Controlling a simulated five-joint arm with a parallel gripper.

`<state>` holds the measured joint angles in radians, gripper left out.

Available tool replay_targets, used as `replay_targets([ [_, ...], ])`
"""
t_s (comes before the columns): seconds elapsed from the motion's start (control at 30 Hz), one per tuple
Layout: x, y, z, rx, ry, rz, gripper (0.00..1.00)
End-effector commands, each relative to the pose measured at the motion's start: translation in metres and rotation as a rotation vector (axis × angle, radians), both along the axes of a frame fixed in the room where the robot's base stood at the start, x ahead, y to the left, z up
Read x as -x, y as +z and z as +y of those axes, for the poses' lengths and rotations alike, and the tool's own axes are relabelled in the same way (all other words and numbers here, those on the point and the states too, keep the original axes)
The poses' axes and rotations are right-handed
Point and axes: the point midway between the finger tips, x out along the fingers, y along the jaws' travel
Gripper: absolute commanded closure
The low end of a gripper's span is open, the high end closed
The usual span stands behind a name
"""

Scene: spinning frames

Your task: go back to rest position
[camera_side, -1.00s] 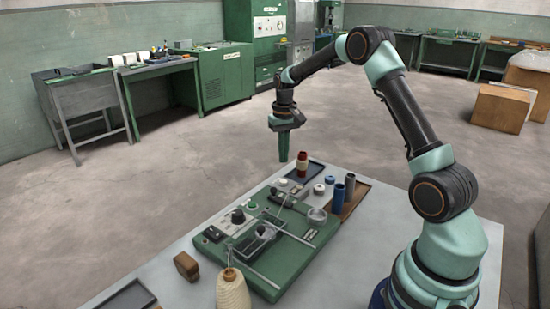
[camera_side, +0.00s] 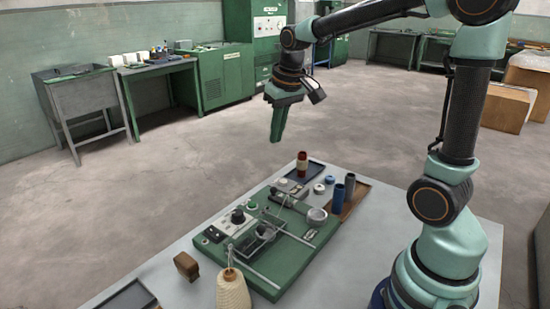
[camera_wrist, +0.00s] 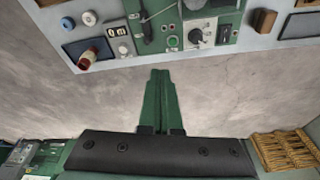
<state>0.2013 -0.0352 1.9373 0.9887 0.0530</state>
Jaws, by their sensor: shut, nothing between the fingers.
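My gripper (camera_side: 278,124) is shut and empty. In the side view it hangs in the air, clear above the far edge of the table. In the wrist view my gripper (camera_wrist: 160,75) shows its green fingers together, with bare floor behind them and the table's edge beyond the tips. The green spinning frame machine (camera_side: 290,274) sits on the grey table (camera_side: 185,252).
A red-brown bobbin (camera_side: 302,164) stands on a dark blue tray (camera_side: 316,171). Blue tubes (camera_side: 338,198) stand near a brown tray (camera_side: 357,199) at the right. A cream yarn cone (camera_side: 233,292) and a brown block (camera_side: 187,266) are at the front left. The air around my gripper is free.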

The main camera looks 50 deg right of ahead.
Motion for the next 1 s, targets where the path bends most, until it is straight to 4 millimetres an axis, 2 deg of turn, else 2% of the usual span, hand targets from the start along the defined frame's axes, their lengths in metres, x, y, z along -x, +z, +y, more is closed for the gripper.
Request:
replay_targets([
  [0.03,0.011,0.008,0.011,0.007,0.027,-0.027,1.0],
  [0.2,0.046,0.02,0.04,0.023,0.106,-0.102,1.0],
  [0.4,0.085,0.019,0.066,0.036,0.192,-0.183,1.0],
  [0.5,0.097,0.016,0.074,0.04,0.222,-0.213,1.0],
  [0.7,0.108,0.011,0.08,0.043,0.25,-0.238,1.0],
  [1.0,0.109,0.01,0.08,0.043,0.25,-0.238,1.0],
])
